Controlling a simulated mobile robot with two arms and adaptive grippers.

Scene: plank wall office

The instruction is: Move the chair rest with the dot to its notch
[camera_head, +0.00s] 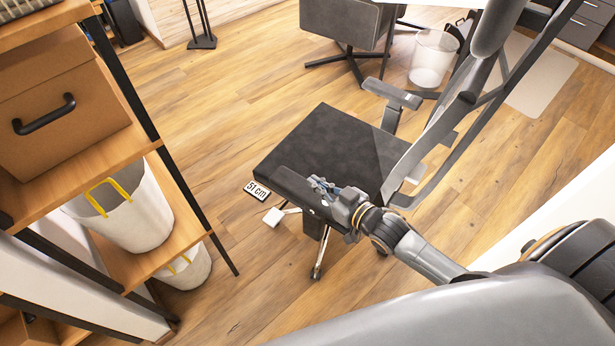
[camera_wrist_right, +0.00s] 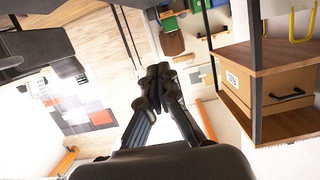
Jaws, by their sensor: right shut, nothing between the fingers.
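The office chair has a dark square seat (camera_head: 335,150) and a tall grey back frame (camera_head: 465,100) on the right. A grey armrest (camera_head: 392,93) stands on a post at the seat's far side. I cannot make out a dot or a notch on it. My right gripper (camera_head: 324,187) is shut and empty by the seat's near edge; contact is unclear. Its shut fingertips (camera_wrist_right: 160,73) show in the right wrist view. My left gripper is out of view.
A wooden shelf (camera_head: 185,252) with a cardboard box (camera_head: 65,120) and a white basket (camera_head: 130,215) stands at left. Another grey chair (camera_head: 345,22) and a clear bin (camera_head: 432,60) are behind. Open wood floor lies between shelf and chair.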

